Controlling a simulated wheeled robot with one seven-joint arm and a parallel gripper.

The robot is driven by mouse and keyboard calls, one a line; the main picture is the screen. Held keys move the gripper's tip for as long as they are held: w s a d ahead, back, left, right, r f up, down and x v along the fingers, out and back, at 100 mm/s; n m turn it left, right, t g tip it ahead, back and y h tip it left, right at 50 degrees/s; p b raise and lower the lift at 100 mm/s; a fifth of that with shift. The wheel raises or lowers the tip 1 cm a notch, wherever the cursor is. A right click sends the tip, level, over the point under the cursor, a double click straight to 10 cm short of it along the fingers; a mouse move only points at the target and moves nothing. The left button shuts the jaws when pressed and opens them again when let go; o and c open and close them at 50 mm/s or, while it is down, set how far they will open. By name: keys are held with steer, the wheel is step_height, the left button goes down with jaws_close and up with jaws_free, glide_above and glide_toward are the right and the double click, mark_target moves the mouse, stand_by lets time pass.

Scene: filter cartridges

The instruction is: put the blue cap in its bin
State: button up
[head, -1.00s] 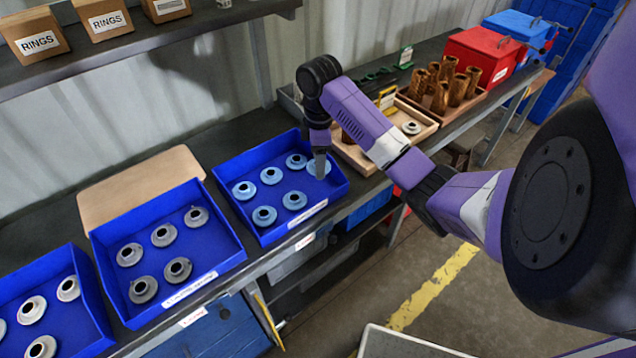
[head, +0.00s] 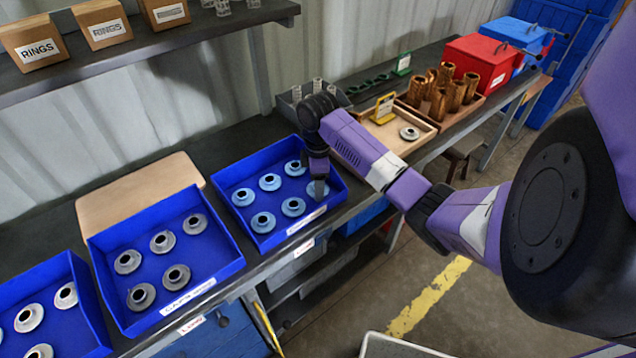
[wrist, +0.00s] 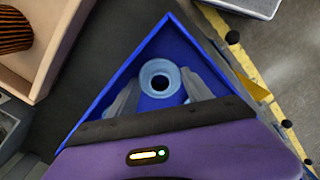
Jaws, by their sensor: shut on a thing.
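The blue cap (head: 317,190) is a light-blue flanged ring. My gripper (head: 318,178) is shut on it at the right end of a dark-blue bin (head: 228,216) that holds several similar light-blue caps. In the wrist view the cap (wrist: 160,77) shows its dark centre hole and sits between both fingers, inside the corner of the bin (wrist: 101,103). The cap looks low, close to the bin floor, but I cannot tell whether it touches it. My gripper hides part of the cap in the head view.
A bin (head: 222,268) of grey caps stands to the left, with another bin (head: 86,300) beyond it. A wooden tray (head: 424,135) with one grey cap and a yellow stand lies to the right. Copper cylinders (head: 440,95) and a red box (head: 482,62) are farther right.

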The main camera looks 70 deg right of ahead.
steer(key=o, duration=1.5)
steer(key=shift+c, duration=0.2)
